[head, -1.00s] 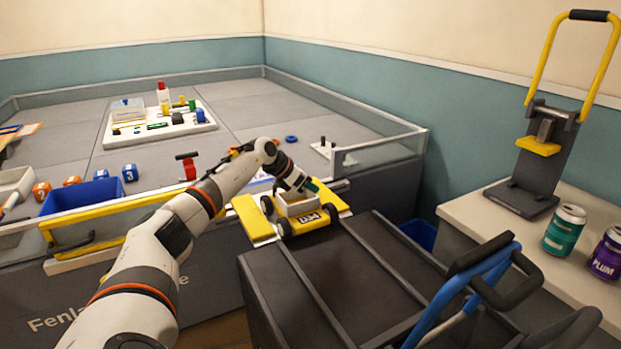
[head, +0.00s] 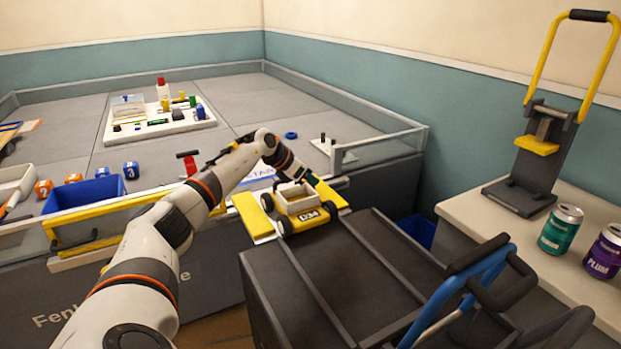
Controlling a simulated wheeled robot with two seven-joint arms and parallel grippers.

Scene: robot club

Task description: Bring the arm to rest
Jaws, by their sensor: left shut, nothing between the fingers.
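My left arm comes in from the lower left and reaches across to the small robot car at the table's front edge. My left gripper (head: 312,179) is shut and empty, just above and behind the right side of the car; its fingertips are small and partly hidden. The car (head: 304,209) has a yellow body, black wheels, an open box on top and a "D34" plate. It stands on a yellow board (head: 251,213) at the end of the dark ramp. My right gripper does not show.
The dark cart (head: 330,275) with rails fills the lower middle, with a blue handle (head: 462,295) at right. A blue bin (head: 84,194) and number cubes (head: 131,171) lie at left. Cans (head: 560,229) stand on the right counter (head: 470,222).

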